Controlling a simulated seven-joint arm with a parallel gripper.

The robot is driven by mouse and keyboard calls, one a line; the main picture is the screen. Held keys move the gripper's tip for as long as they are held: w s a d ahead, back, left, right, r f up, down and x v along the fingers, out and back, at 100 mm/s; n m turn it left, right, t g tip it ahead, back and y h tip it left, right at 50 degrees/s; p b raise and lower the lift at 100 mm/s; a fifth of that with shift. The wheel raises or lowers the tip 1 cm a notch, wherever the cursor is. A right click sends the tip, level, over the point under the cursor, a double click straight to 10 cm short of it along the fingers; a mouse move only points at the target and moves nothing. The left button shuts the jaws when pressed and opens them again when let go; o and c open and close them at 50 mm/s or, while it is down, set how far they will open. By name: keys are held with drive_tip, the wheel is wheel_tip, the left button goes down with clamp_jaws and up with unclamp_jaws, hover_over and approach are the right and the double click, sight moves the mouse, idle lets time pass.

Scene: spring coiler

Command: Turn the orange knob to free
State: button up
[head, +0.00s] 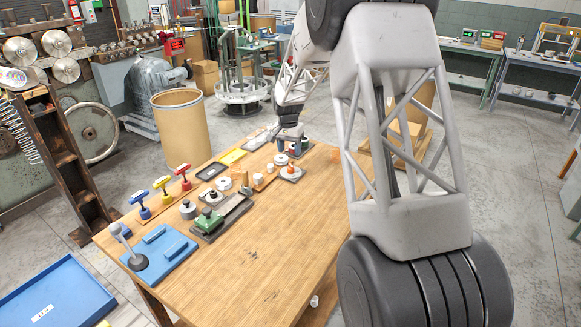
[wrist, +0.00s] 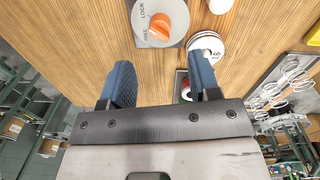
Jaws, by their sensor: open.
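The orange knob (wrist: 159,27) sits on a grey plate (wrist: 176,36) marked LOCK and FREE, at the top of the wrist view. I cannot tell for sure which word it points to. In the head view the orange knob (head: 291,168) is on the far right part of the wooden table. The knob lies beyond the fingertips and is not touched. In the head view my gripper (head: 290,136) is small and partly hidden, above the table's far end.
White discs (wrist: 207,43) lie close to the right finger. A dark tray (wrist: 180,76) with red and green items is partly hidden behind it. A tray of springs (wrist: 285,78) is at the right. The near right of the wooden table (head: 270,250) is clear.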

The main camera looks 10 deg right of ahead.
sight(291, 165)
drive_tip(key=shift+f, duration=0.1)
idle(0.3)
drive_tip(key=shift+s+d+f, duration=0.1)
drive_tip(key=shift+f, duration=1.85)
drive_tip(key=shift+d+f, duration=0.1)
drive_tip(key=shift+f, duration=1.8)
drive_tip(key=c, duration=0.9)
